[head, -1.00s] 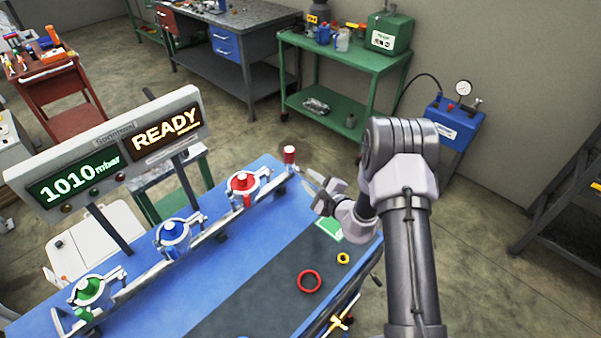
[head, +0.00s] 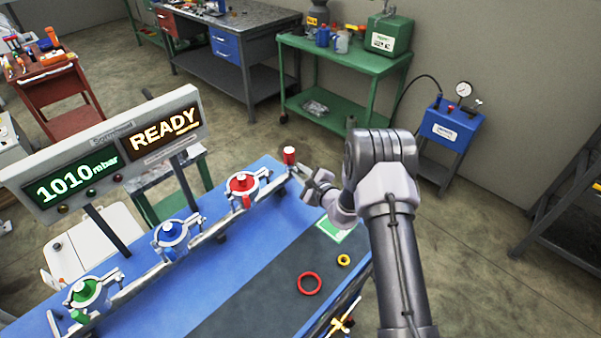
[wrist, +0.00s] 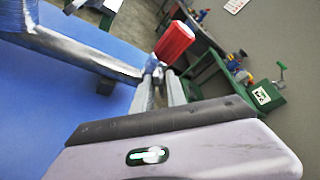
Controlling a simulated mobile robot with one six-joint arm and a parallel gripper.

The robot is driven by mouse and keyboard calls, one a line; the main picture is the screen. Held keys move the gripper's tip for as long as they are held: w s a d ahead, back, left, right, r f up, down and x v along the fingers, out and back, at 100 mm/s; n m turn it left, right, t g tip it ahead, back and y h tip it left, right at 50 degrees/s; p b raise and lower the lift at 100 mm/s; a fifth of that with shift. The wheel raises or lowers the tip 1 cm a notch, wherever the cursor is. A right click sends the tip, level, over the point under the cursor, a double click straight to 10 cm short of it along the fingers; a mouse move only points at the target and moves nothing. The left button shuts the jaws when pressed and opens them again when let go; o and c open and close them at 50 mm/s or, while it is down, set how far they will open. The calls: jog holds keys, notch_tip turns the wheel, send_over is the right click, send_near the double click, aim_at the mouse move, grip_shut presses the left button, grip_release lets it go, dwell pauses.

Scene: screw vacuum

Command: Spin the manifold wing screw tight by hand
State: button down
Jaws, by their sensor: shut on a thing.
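The long metal manifold (head: 208,237) runs along the blue bench, with its far end near the red cylinder (head: 289,155). The red cylinder also shows in the wrist view (wrist: 174,41). My gripper (head: 306,177) is at this far end, just right of and below the red cylinder. In the wrist view my gripper (wrist: 158,82) is shut on a small grey-blue piece (wrist: 152,64), which appears to be the wing screw. The fingers hide most of it, so its wings and its seating cannot be told.
Red (head: 242,183), blue (head: 172,233) and green (head: 84,291) capped ports stand along the manifold. The display (head: 100,155) reads 1010 mbar and READY. A red ring (head: 309,283) and a yellow ring (head: 343,260) lie on the bench mat, clear of my gripper.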

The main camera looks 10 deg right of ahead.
jog(key=shift+r+m+g+y+p, duration=0.1)
jog(key=shift+m+g+y+p, duration=0.5)
jog(key=shift+m, duration=0.6)
jog(key=m+g+y, duration=0.1)
jog(key=m, duration=0.2)
jog(key=shift+g+p, duration=0.3)
jog(key=shift+p, duration=0.05)
jog(key=m+g+y, duration=0.1)
jog(key=m+y, duration=0.1)
jog(key=m, duration=0.1)
jog(key=shift+f, duration=0.2)
jog(key=shift+m+g+y+b, duration=0.4)
jog(key=shift+m+y+b, duration=0.25)
jog(key=shift+m, duration=0.35)
jog(key=c, duration=1.6)
grip_release()
jog(key=shift+r, duration=0.1)
